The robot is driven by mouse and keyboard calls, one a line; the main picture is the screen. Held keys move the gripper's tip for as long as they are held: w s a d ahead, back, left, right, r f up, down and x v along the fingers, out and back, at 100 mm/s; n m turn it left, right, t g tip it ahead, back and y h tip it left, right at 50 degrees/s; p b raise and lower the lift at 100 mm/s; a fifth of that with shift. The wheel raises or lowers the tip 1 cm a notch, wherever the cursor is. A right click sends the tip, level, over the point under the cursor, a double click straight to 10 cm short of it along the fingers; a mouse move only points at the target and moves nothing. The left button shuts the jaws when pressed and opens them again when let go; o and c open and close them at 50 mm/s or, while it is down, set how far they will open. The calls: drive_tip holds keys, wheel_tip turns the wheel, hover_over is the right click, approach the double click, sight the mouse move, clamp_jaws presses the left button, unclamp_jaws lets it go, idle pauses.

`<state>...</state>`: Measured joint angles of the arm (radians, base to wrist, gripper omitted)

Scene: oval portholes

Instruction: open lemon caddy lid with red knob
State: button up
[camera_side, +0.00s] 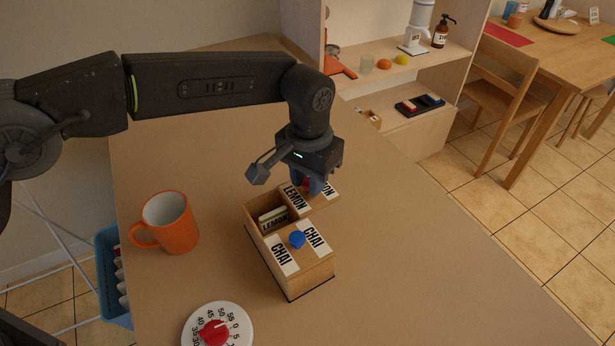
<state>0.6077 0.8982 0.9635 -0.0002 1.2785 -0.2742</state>
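The wooden caddy (312,284) stands on the table. Its front lid (318,257), marked CHAI, has a blue knob (297,239) and lies in place. The rear compartment is partly uncovered, and packets marked LEMON (273,220) show inside. The LEMON lid (322,200) sits off to the right of this opening; I cannot tell whether it is raised or resting on the rim. My gripper (308,186) points down over this lid, with its fingers around the red knob (307,183). The fingers partly hide the knob and lettering, and appear shut on the knob.
An orange mug (170,224) stands left of the caddy. A white timer with a red dial (215,332) lies at the front. The table (400,270) is clear to the caddy's right. A shelf unit (425,130) stands behind.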

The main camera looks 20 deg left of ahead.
drive_tip(key=o, duration=0.4)
drive_tip(key=shift+c, duration=0.2)
wheel_tip(320, 180, up, 14)
drive_tip(key=shift+f, duration=0.15)
idle(0.6)
